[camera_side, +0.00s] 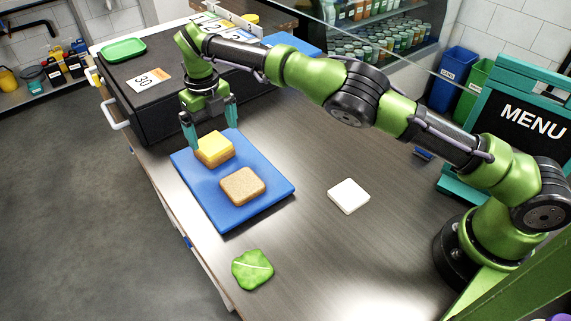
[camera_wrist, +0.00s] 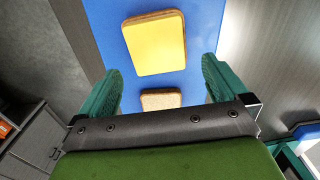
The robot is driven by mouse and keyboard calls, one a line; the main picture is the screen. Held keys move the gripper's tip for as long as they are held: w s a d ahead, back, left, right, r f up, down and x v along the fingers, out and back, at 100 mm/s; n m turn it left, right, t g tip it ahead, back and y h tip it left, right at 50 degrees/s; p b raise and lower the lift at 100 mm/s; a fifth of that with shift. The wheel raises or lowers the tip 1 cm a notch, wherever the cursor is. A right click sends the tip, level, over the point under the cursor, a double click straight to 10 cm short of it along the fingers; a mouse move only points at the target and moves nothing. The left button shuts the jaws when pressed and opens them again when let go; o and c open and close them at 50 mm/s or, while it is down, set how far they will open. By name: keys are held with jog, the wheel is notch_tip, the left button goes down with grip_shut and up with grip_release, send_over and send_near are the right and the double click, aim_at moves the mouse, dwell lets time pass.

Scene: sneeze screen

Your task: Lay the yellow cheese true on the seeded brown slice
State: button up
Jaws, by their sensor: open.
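The yellow cheese (camera_side: 215,146) lies flat on a brown bread slice (camera_side: 218,163) at the back of the blue board. In the wrist view the cheese (camera_wrist: 154,45) covers most of that slice, with a brown rim showing at its top and right edges. A second brown slice (camera_side: 242,186), speckled on top, lies bare in front of it; it also shows in the wrist view (camera_wrist: 160,99), partly cut off by my gripper body. My gripper (camera_side: 213,138) is open and empty above the cheese, its fingers apart on either side. Contact with the stack cannot be told.
The blue board (camera_side: 235,218) rests on the dark counter. A white square piece (camera_side: 348,196) lies to its right and a green lettuce leaf (camera_side: 252,269) in front. A black cabinet (camera_side: 165,108) with a green tray (camera_side: 124,50) stands behind. The counter's middle is clear.

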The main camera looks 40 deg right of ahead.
jog(key=s+d, duration=0.3)
jog(key=s, duration=0.4)
jog(key=s+d+r, duration=0.1)
jog(key=s+d, duration=0.2)
jog(key=s, duration=0.4)
jog(key=shift+s+d+r, duration=0.15)
jog(key=shift+d+r, duration=0.05)
